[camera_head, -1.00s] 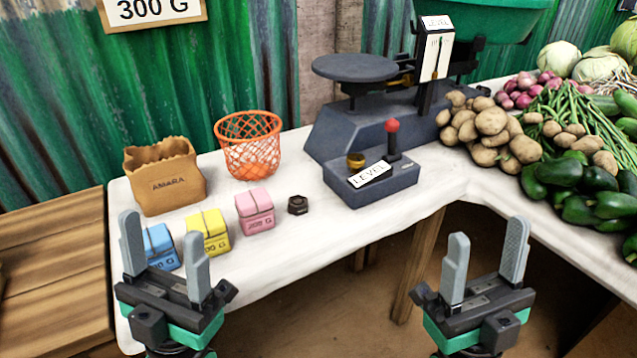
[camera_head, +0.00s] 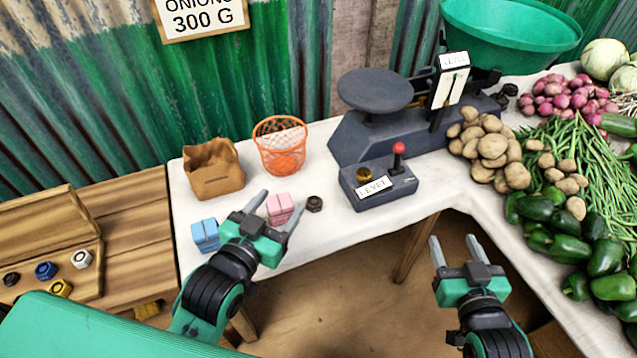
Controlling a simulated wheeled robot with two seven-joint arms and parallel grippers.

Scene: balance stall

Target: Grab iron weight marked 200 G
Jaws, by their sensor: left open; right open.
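Several hexagonal weights are in view, with marks too small to read: a black weight (camera_head: 314,203) on the white table, and a black one (camera_head: 11,279), a blue one (camera_head: 46,270), a yellow one (camera_head: 60,288) and a white one (camera_head: 81,259) in the wooden tray (camera_head: 88,228) at left. A dark weight (camera_head: 509,90) also shows by the green pan. My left gripper (camera_head: 281,205) is open over the table's front, its fingers overlapping the pink block (camera_head: 281,203) in view. My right gripper (camera_head: 453,239) is open and empty before the table's inner corner.
A blue block (camera_head: 205,235), paper bag (camera_head: 213,169) and orange basket (camera_head: 281,148) stand on the white table (camera_head: 325,178). The scale (camera_head: 375,140) with its red-knobbed lever (camera_head: 398,160) stands further right. Potatoes (camera_head: 492,148), onions (camera_head: 565,98) and green peppers (camera_head: 600,255) crowd the right.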

